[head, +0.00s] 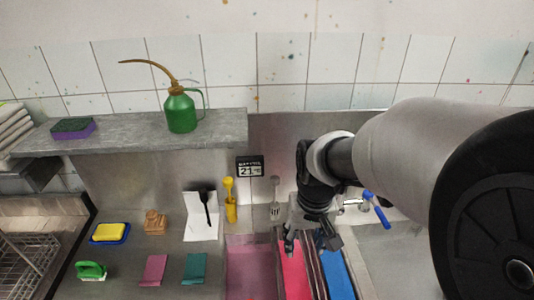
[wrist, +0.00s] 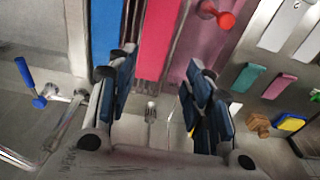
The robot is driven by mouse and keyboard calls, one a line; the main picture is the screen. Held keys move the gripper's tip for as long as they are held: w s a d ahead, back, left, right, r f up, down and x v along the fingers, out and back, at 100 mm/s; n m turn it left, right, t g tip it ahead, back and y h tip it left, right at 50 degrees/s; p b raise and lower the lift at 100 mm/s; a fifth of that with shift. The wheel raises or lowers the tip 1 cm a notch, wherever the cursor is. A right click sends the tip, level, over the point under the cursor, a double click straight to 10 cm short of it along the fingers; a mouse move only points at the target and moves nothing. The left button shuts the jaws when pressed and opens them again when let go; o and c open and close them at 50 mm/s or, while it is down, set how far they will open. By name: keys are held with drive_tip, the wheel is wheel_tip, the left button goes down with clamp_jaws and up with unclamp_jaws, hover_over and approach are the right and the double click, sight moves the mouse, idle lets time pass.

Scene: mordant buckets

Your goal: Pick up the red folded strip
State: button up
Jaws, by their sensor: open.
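The folded strip closest to red is a pinkish-red one (head: 153,270), lying flat on the metal counter at the lower left of the head view, left of a teal folded strip (head: 194,268). In the wrist view the pinkish-red strip (wrist: 279,86) is at the right, beside the teal one (wrist: 248,77). My gripper (head: 312,238) is open and empty, above the coloured troughs and well to the right of the strip. Its spread fingers also show in the wrist view (wrist: 158,72), with the strip outside them.
Magenta (head: 253,270), red (head: 293,272) and blue (head: 335,274) troughs lie below my gripper. A yellow sponge (head: 109,232), brown block (head: 155,222) and green-handled item (head: 91,270) surround the strips. A shelf (head: 110,138) holds a green oil can (head: 181,112). A red knob (wrist: 226,20) sticks up nearby.

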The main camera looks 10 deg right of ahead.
sight(296, 277)
drive_tip(key=o, duration=0.4)
drive_tip(key=shift+g, duration=0.6)
drive_tip(key=w+f, duration=0.1)
drive_tip(key=f, duration=0.1)
drive_tip(key=w+f+p, duration=0.1)
drive_tip(key=w+f, duration=0.1)
drive_tip(key=shift+w+a+f, duration=0.1)
drive_tip(key=shift+w, duration=0.1)
drive_tip(key=shift+o, duration=0.7)
drive_tip(key=shift+w+f, duration=0.1)
drive_tip(key=shift+f, duration=0.25)
drive_tip(key=shift+o, duration=1)
wheel_tip(296, 277, down, 12)
drive_tip(key=b, duration=0.3)
drive_tip(key=shift+r, duration=0.15)
drive_tip(key=shift+w+d+f+b, duration=0.15)
drive_tip(key=shift+f+b, duration=0.25)
drive_tip(key=shift+f, duration=1)
drive_tip(key=shift+w+d+f+b, duration=0.1)
drive_tip(key=shift+d+f+b, duration=0.25)
drive_tip(key=shift+f, duration=1)
